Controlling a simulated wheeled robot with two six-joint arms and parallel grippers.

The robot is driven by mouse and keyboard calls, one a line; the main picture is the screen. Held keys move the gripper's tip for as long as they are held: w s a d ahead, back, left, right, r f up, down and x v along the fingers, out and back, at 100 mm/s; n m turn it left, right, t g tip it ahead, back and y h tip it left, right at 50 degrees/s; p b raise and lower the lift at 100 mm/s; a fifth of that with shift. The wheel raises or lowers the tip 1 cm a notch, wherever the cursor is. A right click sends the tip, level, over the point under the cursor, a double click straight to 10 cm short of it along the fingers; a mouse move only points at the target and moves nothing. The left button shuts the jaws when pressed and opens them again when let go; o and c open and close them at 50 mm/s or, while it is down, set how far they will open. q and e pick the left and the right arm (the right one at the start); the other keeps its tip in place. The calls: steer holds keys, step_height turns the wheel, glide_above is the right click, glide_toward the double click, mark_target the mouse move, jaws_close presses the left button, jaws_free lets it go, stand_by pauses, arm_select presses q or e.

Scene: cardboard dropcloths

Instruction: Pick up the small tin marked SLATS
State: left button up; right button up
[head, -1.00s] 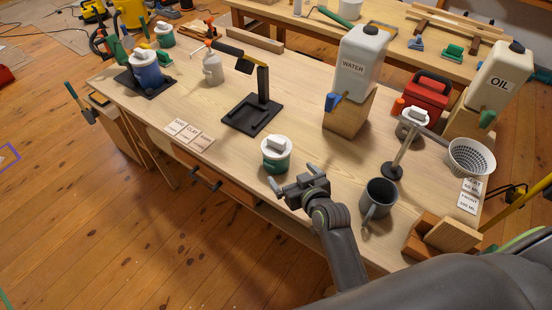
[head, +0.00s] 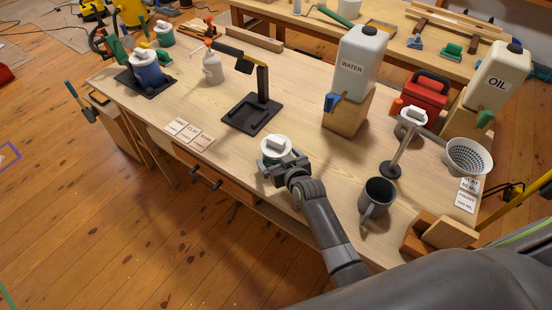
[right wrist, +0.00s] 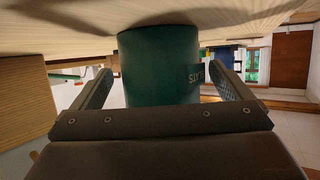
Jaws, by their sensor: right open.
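The small green tin (head: 270,160) with a white lid stands upright near the front edge of the workbench. In the right wrist view the tin (right wrist: 158,62) appears upside down, with a partly visible label at its right side that seems to read SLATS. My right gripper (head: 284,167) is open and right at the tin, on its near side. In the wrist view one finger is on each side of the tin, with gaps between the fingers and its wall. My left gripper is not in view.
A black stand (head: 255,110) is behind the tin, and label cards (head: 190,134) lie to its left. The WATER container (head: 360,65) sits on a wooden block farther back.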

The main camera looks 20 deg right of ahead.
steer(key=shift+w, duration=0.15)
steer(key=shift+c, duration=0.5)
steer(key=c, duration=0.9)
steer(key=shift+c, duration=1)
steer(key=shift+r, duration=0.1)
